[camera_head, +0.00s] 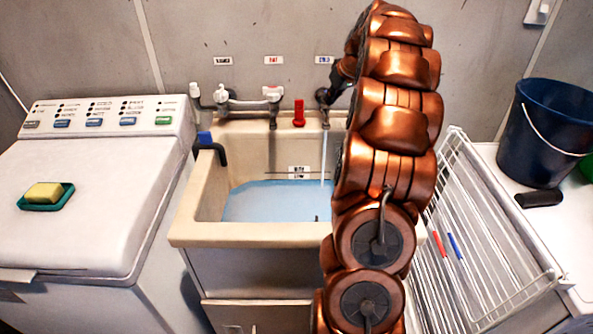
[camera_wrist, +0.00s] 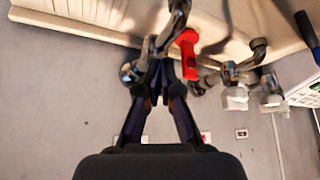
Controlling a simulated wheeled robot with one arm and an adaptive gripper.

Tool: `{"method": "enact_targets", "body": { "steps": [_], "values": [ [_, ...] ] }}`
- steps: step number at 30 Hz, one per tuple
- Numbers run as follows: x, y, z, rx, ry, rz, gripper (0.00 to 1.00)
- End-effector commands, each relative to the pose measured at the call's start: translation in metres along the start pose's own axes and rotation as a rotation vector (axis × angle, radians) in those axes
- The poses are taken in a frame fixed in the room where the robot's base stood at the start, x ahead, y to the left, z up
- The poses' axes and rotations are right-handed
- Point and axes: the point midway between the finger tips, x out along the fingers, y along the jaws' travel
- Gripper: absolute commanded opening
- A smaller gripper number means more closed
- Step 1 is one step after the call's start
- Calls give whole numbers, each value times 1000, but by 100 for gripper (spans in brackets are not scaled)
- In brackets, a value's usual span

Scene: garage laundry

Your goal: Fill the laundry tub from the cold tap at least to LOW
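The laundry tub (camera_head: 250,235) is beige and holds pale blue water (camera_head: 265,203). A thin stream falls into it from the cold tap (camera_head: 322,97), under the blue-lettered label (camera_head: 324,60). A level plate (camera_head: 299,172) on the back wall has two text lines; the lower appears to read LOW. The water's back edge lies close to the plate's lower edge. My gripper (camera_wrist: 158,82) is at the cold tap (camera_wrist: 178,18) in the wrist view, its dark fingers converging around the tap's metal handle. Whether they grip it is unclear. My arm hides the tub's right side.
A red object (camera_head: 299,113) stands on the tub ledge beside the cold tap. White-handled taps (camera_head: 245,97) are to its left. The washer (camera_head: 85,200) stands left; a wire rack (camera_head: 480,240) and blue bucket (camera_head: 545,135) are right.

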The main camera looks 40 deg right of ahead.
Motion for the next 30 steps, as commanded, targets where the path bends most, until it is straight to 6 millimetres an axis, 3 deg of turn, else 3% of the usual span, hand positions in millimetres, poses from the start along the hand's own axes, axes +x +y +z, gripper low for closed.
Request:
{"method": "enact_targets", "body": {
  "steps": [10, 30],
  "values": [
    [5, -8, -16, -7, 17, 3, 0],
    [12, 2, -29, 0, 26, 11, 0]
  ]
}}
